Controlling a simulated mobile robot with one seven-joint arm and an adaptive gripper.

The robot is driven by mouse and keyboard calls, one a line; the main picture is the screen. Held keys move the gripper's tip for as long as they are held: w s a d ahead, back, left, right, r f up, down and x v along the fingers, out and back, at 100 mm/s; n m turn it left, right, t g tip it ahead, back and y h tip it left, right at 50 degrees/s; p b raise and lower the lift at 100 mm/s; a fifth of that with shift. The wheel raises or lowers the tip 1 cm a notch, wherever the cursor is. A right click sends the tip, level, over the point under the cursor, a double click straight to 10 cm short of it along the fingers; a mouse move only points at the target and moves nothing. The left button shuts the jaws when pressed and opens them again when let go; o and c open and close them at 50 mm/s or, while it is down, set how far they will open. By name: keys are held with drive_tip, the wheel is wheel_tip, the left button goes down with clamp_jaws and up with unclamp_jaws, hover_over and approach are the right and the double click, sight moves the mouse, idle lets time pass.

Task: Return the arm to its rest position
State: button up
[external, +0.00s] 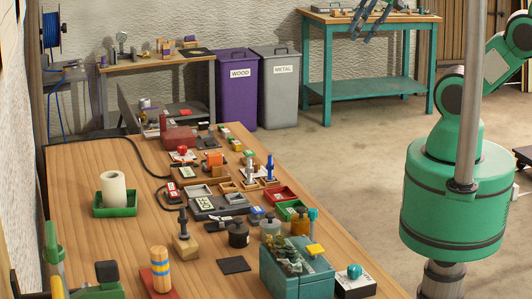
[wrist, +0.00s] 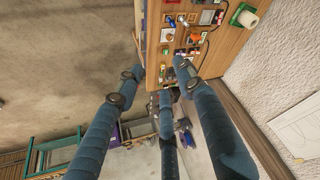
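My gripper (wrist: 158,80) has three long blue fingers, spread apart with nothing between them in the wrist view. In the external view only its fingers (external: 366,22) show at the top edge, high up and overlapping the teal bench in the picture. My green arm (external: 458,165) stands at the right of the external view, and part of it is cut off by the frame. The wooden worktable (external: 130,205) is well away from the fingers and also shows beyond them in the wrist view (wrist: 232,62).
The worktable carries many small items, including a paper roll (external: 114,188) and a teal box (external: 290,280). Behind it stand a purple WOOD bin (external: 238,95), a grey METAL bin (external: 283,95) and a teal bench (external: 365,88). The floor (external: 335,160) between table and arm is clear.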

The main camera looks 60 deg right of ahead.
drive_tip(key=shift+f+b, duration=1.7)
drive_tip(key=shift+f, duration=0.55)
